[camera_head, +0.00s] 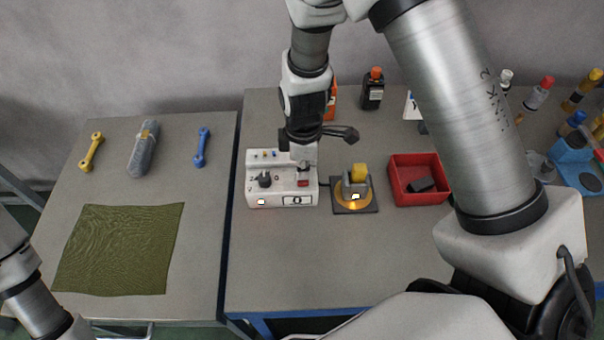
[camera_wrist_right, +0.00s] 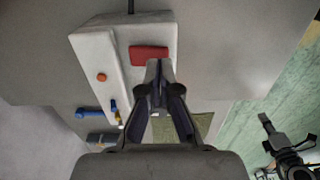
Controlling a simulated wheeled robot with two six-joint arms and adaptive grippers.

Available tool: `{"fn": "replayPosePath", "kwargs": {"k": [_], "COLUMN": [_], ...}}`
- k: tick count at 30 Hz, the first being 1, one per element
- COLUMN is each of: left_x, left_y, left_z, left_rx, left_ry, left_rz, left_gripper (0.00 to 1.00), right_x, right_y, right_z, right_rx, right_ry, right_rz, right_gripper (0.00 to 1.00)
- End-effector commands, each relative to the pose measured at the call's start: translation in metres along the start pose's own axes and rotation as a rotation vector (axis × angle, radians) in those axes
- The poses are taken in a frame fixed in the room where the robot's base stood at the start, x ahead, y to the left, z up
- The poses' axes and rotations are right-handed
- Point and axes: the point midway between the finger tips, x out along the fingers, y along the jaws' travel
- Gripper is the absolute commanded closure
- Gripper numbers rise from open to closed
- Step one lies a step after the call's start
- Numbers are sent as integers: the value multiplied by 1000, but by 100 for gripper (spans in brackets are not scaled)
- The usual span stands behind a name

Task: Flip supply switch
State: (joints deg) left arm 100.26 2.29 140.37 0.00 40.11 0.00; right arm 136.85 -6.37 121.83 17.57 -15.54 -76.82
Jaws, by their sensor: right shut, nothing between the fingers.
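The white supply box (camera_head: 255,198) stands on the right-hand table, with a dark knob (camera_head: 264,180), a small lit display and a red switch (camera_head: 303,183) on it. The red switch also shows in the right wrist view (camera_wrist_right: 149,53), just ahead of the fingertips. My right gripper (camera_head: 304,167) is shut and empty, pointing down over the box by the switch; its fingertips (camera_wrist_right: 158,68) appear very close to the switch, but I cannot tell if they touch. A dark gripper, apparently my left (camera_wrist_right: 270,128), shows at the right wrist view's lower right; its jaw state is unclear.
Right of the box are a dark plate (camera_head: 366,208) with a glowing yellow part and a red bin (camera_head: 402,195) holding a dark block. Bottles (camera_head: 372,92) stand behind. The front table area is clear.

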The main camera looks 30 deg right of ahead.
Motion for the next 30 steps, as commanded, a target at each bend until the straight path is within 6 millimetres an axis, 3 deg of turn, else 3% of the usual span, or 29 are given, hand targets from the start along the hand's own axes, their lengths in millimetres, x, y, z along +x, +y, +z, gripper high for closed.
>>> {"fn": "replayPosePath", "kwargs": {"k": [30], "left_x": [14], "left_y": [0], "left_z": [0], "left_rx": [0], "left_ry": [0], "left_rz": [0], "left_gripper": [100], "right_x": [16], "right_y": [0], "right_z": [0], "right_rx": [0], "right_ry": [0], "right_rz": [0], "right_gripper": [100]}}
